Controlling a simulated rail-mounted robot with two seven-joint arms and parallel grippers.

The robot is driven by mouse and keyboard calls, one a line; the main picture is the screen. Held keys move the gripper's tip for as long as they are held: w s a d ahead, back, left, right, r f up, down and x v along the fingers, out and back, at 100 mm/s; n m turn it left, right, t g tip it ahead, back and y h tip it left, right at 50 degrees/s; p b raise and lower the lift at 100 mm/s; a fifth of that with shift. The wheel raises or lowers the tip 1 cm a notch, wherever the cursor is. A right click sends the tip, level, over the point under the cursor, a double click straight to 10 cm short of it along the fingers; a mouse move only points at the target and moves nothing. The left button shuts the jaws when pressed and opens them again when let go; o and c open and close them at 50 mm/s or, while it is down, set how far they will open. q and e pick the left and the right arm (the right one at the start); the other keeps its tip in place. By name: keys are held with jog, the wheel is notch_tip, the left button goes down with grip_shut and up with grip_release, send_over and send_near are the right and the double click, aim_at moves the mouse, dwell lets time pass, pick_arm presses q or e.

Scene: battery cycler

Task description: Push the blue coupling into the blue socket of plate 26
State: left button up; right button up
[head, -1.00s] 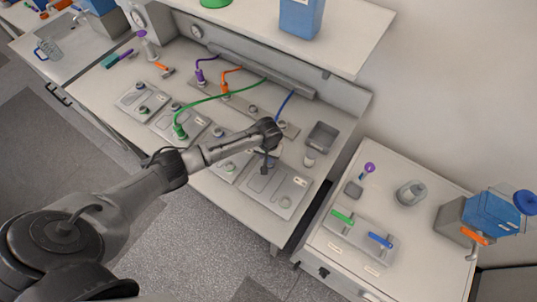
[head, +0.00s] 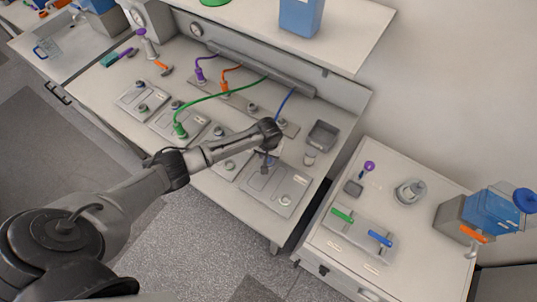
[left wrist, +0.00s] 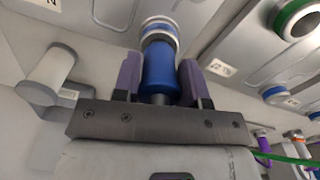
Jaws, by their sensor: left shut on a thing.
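My left gripper (left wrist: 160,82) is shut on the blue coupling (left wrist: 160,70), which stands between its two purple-grey fingers. The far end of the coupling meets a pale ring with a blue band (left wrist: 160,32), which looks like a blue socket; I cannot tell how deep the coupling sits. In the head view my left gripper (head: 266,160) is low over the back of the plate (head: 272,190) nearest the bench's right end, and hides the coupling's end. A blue cable (head: 285,103) runs down behind the wrist. Plate numbers are too small to read surely. My right gripper is not in view.
A green coupling (head: 180,131) with its cable stands on a plate to the left. Purple (head: 200,76) and orange (head: 225,89) couplings stand on the strip behind. A grey tray (head: 322,136) and a small jar (head: 310,158) are close right of the gripper.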

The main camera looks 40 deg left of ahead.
pick_arm(q)
jog(key=shift+f+b, duration=0.3)
jog(key=shift+f, duration=0.25)
jog(key=o, duration=1.6)
jog(key=shift+r, duration=0.1)
jog(key=shift+r, duration=0.3)
notch_tip(320, 180, up, 11)
jog(key=shift+r, duration=1.05)
